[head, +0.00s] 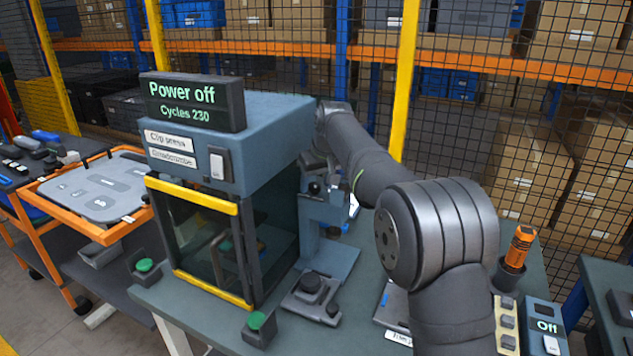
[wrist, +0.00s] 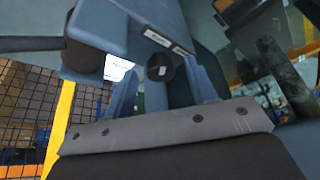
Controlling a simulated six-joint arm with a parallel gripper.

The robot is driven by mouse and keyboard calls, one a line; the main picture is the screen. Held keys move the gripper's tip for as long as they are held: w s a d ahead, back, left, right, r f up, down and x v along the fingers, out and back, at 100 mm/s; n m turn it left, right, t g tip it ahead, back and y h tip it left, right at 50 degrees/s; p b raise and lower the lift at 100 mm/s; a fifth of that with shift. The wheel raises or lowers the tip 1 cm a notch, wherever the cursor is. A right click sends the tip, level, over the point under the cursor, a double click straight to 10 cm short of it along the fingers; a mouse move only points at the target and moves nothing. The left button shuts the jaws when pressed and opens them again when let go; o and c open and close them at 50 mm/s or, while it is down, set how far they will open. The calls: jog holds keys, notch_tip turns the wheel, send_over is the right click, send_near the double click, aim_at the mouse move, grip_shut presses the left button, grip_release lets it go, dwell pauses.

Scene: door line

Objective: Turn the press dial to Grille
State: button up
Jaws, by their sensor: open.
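A dark round knob (wrist: 160,68) with a pale mark shows in the wrist view, on a blue-grey housing (wrist: 105,30) with two small label strips. I cannot read the labels or the setting. My gripper (wrist: 163,78) is open, with one finger on each side of the knob in this view; I cannot tell whether they touch it. In the head view a blue-grey bench press (head: 328,215) stands behind the clip press (head: 265,120), with a small dark knob (head: 314,188) on it. My gripper is mostly hidden there by the clip press and my arm.
The clip press has a "Power off, Cycles 230" display (head: 192,102) and a glazed front guard (head: 205,245). A knobbed grey box (head: 311,290), green buttons (head: 256,321) and an orange tool (head: 518,246) share the bench. Wire mesh and shelves stand behind.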

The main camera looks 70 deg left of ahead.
jog(key=c, duration=1)
jog(key=shift+w+n+g+h, duration=0.15)
jog(key=shift+n+g, duration=0.15)
jog(key=shift+n, duration=0.5)
jog(key=shift+n+g+h, duration=0.15)
jog(key=shift+n+g, duration=0.15)
jog(key=shift+n, duration=0.5)
jog(key=o, duration=1)
jog(key=shift+r, duration=0.1)
jog(key=v, duration=1.7)
